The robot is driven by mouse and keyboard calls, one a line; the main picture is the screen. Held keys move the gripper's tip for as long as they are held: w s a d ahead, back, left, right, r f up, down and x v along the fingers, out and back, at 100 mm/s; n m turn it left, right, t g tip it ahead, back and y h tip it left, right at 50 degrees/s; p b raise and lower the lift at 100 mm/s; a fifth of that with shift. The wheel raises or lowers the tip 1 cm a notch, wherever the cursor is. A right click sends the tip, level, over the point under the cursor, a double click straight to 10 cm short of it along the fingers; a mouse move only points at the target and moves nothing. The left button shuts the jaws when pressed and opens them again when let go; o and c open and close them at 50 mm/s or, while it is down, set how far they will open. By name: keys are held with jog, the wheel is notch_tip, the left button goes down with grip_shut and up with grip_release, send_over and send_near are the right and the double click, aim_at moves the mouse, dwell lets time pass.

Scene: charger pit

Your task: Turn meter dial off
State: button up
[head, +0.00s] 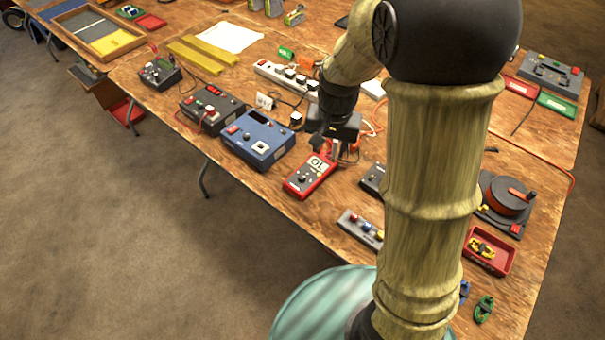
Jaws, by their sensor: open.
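The meter (311,177) is a small red hand-held box with a dark face, lying on the wooden table near its front edge. A pale display shows at its far end and a dark round dial (302,179) sits lower on its face. The dial's setting is too small to read. My gripper (326,150) is open and points down, just above and beyond the far end of the meter. Its fingers are small and partly dark in this view, and I cannot tell whether they touch anything. Nothing shows between them.
A blue box (258,138) stands left of the meter. A dark box (373,179) is close on its right, partly behind my arm. A button strip (361,229) lies nearer the edge. A white power strip (285,77) and loose cables lie behind.

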aim_at(302, 176)
jog(key=w+a+f+m+g, duration=0.1)
jog(key=w+a+f+m, duration=0.1)
jog(key=w+a, duration=0.3)
jog(key=shift+w+a, duration=0.4)
jog(key=shift+w, duration=0.6)
notch_tip(302, 176, down, 18)
jog(key=shift+r, duration=0.25)
jog(key=c, duration=1)
